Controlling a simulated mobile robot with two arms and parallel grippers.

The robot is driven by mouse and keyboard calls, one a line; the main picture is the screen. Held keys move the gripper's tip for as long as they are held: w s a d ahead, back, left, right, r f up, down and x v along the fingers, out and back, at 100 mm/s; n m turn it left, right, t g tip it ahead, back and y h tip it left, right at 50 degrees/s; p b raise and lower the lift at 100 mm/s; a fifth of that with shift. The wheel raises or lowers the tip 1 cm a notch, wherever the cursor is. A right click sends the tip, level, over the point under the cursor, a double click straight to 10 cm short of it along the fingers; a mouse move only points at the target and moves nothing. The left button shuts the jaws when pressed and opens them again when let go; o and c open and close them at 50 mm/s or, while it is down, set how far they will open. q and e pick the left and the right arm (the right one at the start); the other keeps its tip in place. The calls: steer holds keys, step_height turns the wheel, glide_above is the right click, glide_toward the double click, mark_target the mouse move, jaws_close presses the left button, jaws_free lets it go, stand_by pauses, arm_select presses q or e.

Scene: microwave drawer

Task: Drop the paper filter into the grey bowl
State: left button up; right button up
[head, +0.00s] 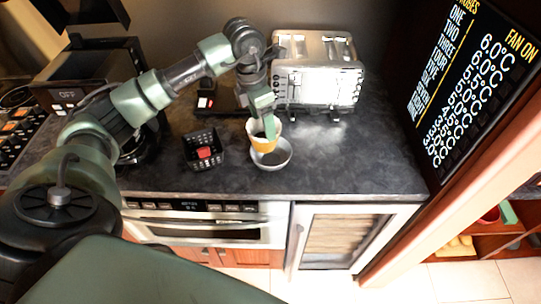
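The paper filter (264,144), an orange-yellow cup shape with a pale rim, is at the grey bowl (285,162) in the head view. It overlaps the bowl's left and back part; I cannot tell whether it touches the bowl. The bowl sits on the dark countertop near its front edge. My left gripper (267,130) points down at the filter's rim, with a finger at its mouth, and appears shut on its wall. The filter hides part of the bowl's inside. My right gripper is not in view.
A black basket (203,150) with a red item stands left of the bowl. A shiny silver toaster-like appliance (318,75) stands behind. A dark board with writing (470,85) rises at the right. The counter right of the bowl is clear.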

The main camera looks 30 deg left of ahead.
arm_select(q)
steer(key=o, duration=0.4)
steer(key=shift+o, duration=0.2)
step_height(320, 180, up, 8)
steer(key=s+b, duration=0.1)
steer(key=b, duration=0.1)
steer(key=shift+a, duration=0.25)
steer(key=shift+f, duration=0.15)
